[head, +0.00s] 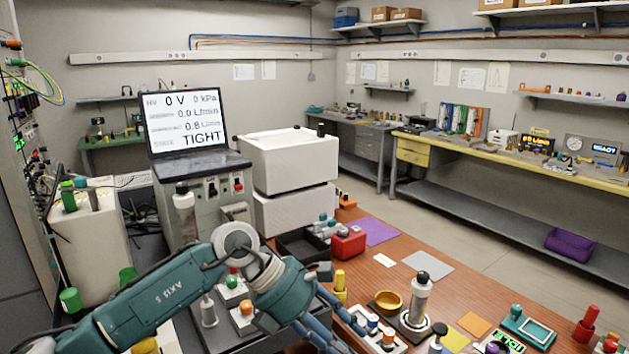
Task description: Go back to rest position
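My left arm comes in from the lower left, with a teal forearm and a pale wrist joint. My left gripper (342,326) points down and to the right at the bottom centre. Its blue fingers look apart, and I see nothing held between them. It is just left of a white tray (398,344) holding small capped vials. A grey cylinder with a black top (420,297) stands upright on the wooden bench to the right, apart from the gripper. My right gripper is not in view.
An instrument with a screen reading TIGHT (186,122) stands behind my arm, beside stacked white boxes (288,160).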

